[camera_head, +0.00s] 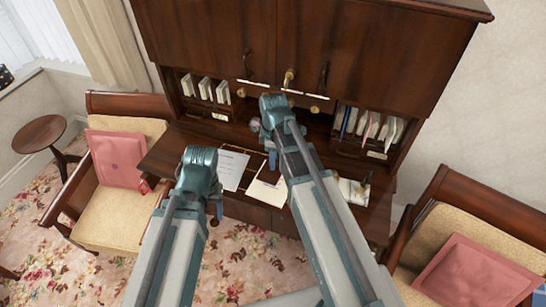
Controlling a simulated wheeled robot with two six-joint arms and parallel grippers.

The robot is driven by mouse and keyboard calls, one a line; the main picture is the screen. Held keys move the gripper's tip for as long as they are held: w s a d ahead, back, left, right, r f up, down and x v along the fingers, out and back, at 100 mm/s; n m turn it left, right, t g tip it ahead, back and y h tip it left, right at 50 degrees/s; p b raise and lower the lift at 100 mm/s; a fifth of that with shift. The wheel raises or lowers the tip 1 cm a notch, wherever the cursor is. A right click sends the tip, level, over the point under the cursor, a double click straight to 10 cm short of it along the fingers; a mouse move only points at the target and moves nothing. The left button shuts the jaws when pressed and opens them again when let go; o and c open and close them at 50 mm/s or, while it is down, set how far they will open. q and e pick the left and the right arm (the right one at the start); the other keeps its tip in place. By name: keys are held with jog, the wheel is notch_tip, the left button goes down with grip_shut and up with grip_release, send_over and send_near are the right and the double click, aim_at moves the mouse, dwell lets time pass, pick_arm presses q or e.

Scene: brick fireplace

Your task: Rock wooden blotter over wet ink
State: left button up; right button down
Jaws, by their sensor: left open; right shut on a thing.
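A dark wooden desk (165,155) holds a pale sheet with writing (231,170) and a cream sheet (267,190) to its right. My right gripper (272,160) points down just behind the cream sheet. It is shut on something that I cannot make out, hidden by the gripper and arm. My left gripper (217,211) is open, low at the desk's front edge, partly hidden behind my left wrist. I cannot clearly identify the wooden blotter or see wet ink from here.
A small upright dark item (366,184) stands by a white paper (350,192) at the desk's right. Pigeonholes with envelopes (371,128) line the back under a tall cabinet (380,55). Cushioned chairs stand left (105,217) and right (425,235). A round side table (40,134) stands far left.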

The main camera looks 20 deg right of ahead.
jog(key=shift+f, duration=0.2)
jog(key=shift+f+b, duration=2.45)
jog(key=shift+b, duration=0.15)
jog(key=shift+f+b, duration=0.4)
jog(key=shift+b, duration=0.05)
